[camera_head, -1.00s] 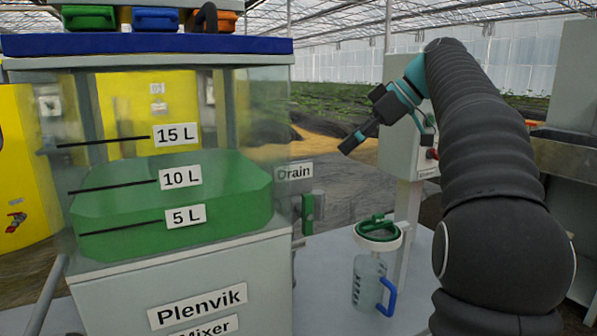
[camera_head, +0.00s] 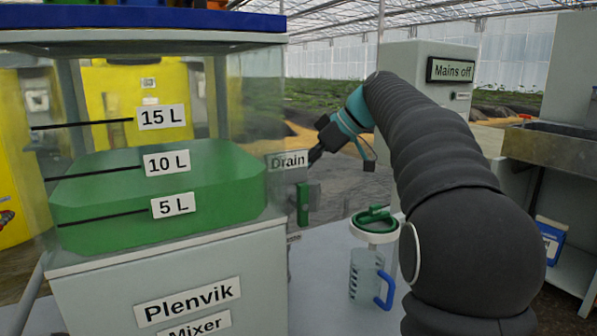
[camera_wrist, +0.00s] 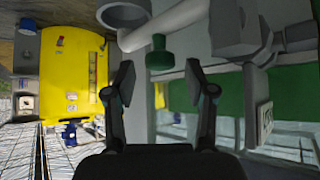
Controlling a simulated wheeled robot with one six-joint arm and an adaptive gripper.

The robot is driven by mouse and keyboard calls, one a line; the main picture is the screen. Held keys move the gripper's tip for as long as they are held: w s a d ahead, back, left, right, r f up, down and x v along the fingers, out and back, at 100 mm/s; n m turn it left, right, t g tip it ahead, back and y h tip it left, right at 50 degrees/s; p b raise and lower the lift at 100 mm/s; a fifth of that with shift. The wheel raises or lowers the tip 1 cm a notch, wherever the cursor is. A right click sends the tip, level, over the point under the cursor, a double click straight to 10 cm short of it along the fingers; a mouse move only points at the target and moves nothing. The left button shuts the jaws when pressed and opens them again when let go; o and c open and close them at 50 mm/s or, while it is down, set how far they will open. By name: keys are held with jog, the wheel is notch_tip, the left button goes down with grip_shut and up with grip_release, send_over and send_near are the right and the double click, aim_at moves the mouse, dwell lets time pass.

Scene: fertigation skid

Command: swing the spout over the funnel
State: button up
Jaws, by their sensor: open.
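A green upright part (camera_head: 303,205) hangs at the grey drain fitting (camera_head: 314,193) on the tank's right side, below the Drain label. I cannot tell clearly which part is the spout. To its right, a white ring-shaped funnel (camera_head: 372,232) with a green piece over it stands above a clear jug (camera_head: 364,272) with a blue handle. My gripper (camera_head: 314,157) is beside the Drain label, above the fitting. In the wrist view, my gripper (camera_wrist: 160,80) is open and empty. A green knob (camera_wrist: 160,57) and pale pipework (camera_wrist: 175,18) lie beyond the fingertips.
The mixer tank (camera_head: 190,275) with green liquid stands on the left, close to my gripper. A Mains off cabinet (camera_head: 430,95) is behind my arm. A basin (camera_head: 560,140) stands at right. The bench around the jug is mostly clear.

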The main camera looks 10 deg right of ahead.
jog(key=shift+w+a+f, duration=0.25)
jog(key=shift+a+f, duration=0.15)
jog(key=shift+f, duration=0.1)
grip_shut()
